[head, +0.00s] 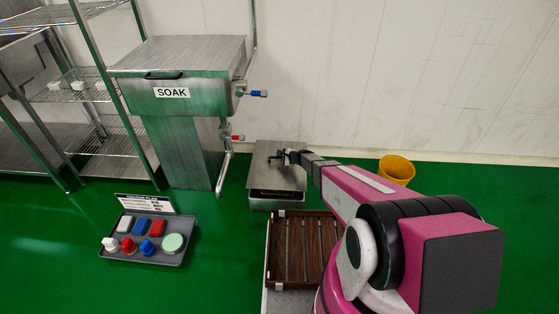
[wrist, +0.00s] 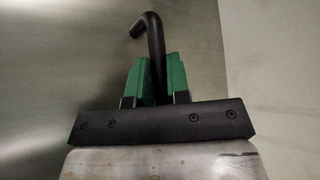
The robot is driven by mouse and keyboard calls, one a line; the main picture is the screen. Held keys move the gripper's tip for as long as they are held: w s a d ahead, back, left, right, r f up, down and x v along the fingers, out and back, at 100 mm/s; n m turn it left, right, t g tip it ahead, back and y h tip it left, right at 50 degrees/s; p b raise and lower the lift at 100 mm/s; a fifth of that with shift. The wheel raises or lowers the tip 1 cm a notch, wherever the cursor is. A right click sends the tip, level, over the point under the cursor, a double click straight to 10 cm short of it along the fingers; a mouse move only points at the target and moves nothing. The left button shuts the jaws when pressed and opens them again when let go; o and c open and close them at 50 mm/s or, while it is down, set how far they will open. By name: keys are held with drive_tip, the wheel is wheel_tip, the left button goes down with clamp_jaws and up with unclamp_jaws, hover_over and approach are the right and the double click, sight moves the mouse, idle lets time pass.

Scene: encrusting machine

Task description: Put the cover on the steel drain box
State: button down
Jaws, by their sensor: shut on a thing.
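The steel cover (head: 262,178) is a flat grey plate with a black handle. It is over the steel drain box (head: 276,204) on the green floor, below the soak sink. A dark gap shows between the cover's front edge and the box's front rim. I cannot tell whether the cover touches the box at the back. My gripper (head: 281,157) is at the cover's middle. In the wrist view my gripper's green fingers (wrist: 155,80) are shut on the black bent handle (wrist: 153,32), with the cover's steel surface (wrist: 60,70) behind it. The box's inside is hidden.
The steel sink marked SOAK (head: 180,85) stands behind left, with a drain pipe (head: 224,170) close to the box. A brown slatted rack (head: 291,267) is in front. A grey tray of brushes and blocks (head: 120,246) lies left. A yellow bucket (head: 397,169) stands right.

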sight(279, 167)
drive_tip(key=shift+a+f, duration=0.2)
drive_tip(key=shift+f, duration=3.65)
drive_tip(key=shift+f, duration=0.5)
drive_tip(key=c, duration=1)
unclamp_jaws()
drive_tip(key=shift+f, duration=0.1)
